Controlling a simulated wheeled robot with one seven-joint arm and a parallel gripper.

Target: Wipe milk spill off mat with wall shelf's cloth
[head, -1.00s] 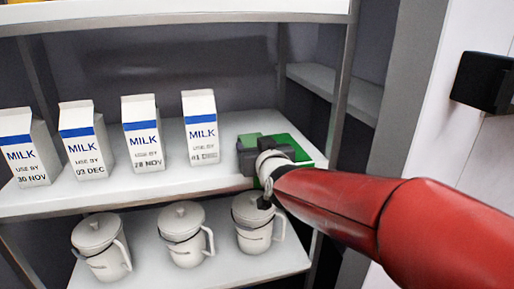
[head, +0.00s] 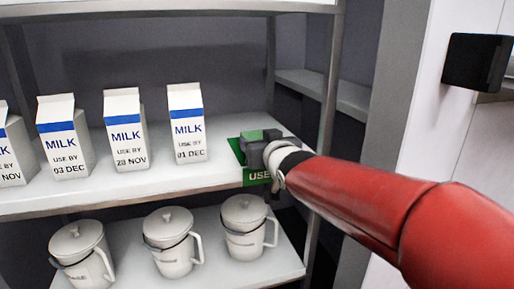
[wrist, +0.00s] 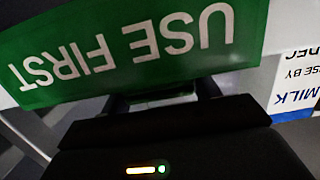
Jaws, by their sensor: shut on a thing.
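The green mat (head: 235,147) lies at the right end of the middle shelf, right of the milk cartons. Its USE FIRST lettering also shows in the wrist view (wrist: 120,55). My gripper (head: 262,150) is low over the mat and covers much of it. A small lighter green piece (head: 251,135), seemingly the cloth, shows at the jaws, which are shut on it. Whether it touches the mat is hard to tell. The mat parts in view look plain green; I cannot see whether milk lies under my gripper.
Several milk cartons (head: 186,122) stand in a row left of the mat, the closest just beside my gripper. Lidded white jugs (head: 244,227) stand on the shelf below. A shelf post (head: 328,90) rises at the right. A small wall shelf (head: 325,90) is behind it.

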